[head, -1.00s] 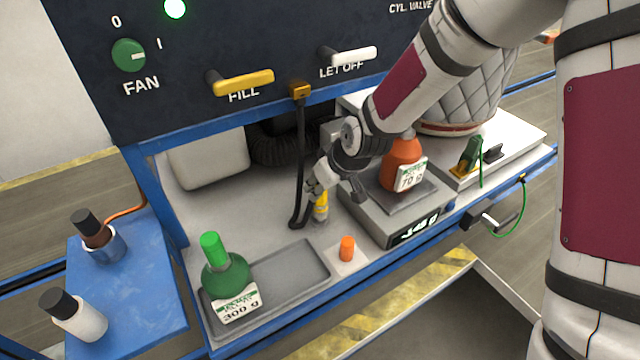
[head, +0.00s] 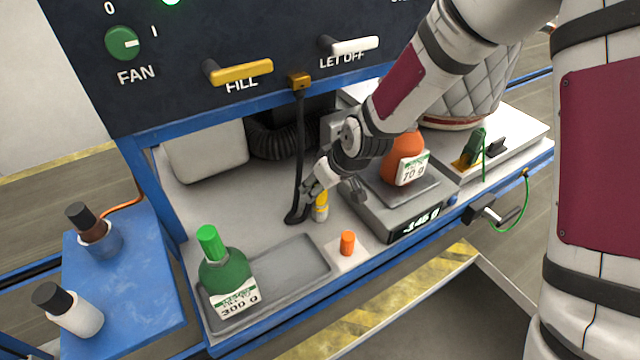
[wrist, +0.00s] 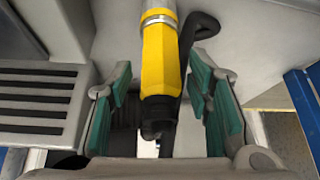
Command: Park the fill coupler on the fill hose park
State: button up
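The yellow fill coupler (head: 321,207) stands about upright on the grey counter, left of the scale. In the wrist view the coupler (wrist: 160,60) has a silver ring and a black end and lies between my green finger pads. My gripper (head: 316,192) is open around it, with a gap showing on each side (wrist: 165,105). The black fill hose (head: 299,150) hangs from an orange fitting under the panel and curves on the counter beside the coupler. I cannot make out the fill hose park separately; the coupler's lower end is partly hidden.
A scale (head: 395,222) bearing a red bottle (head: 403,150) stands close right of my gripper. A grey tray (head: 295,262) with a green bottle (head: 226,280) is in front left. An orange cap (head: 347,243) stands near the front edge. The FILL lever (head: 240,73) is above.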

jog(key=v, duration=1.2)
dwell(0.3)
dwell(0.4)
jog(key=s+d+r+m+h, duration=0.1)
jog(key=s+d+r+m, duration=0.1)
jog(key=s+d+r, duration=0.2)
jog(key=s+d+r+m+h, duration=0.1)
jog(key=s+d+r+m, duration=0.2)
jog(key=s+d+r, duration=0.2)
jog(key=s+d+r+m+h, duration=0.2)
jog(key=s+d, duration=0.7)
jog(key=s, duration=0.6)
notch_tip(320, 180, up, 3)
jog(key=shift+s+f+m, duration=0.15)
jog(key=shift+s+m, duration=0.15)
jog(key=shift+m, duration=0.3)
jog(key=shift+d, duration=0.1)
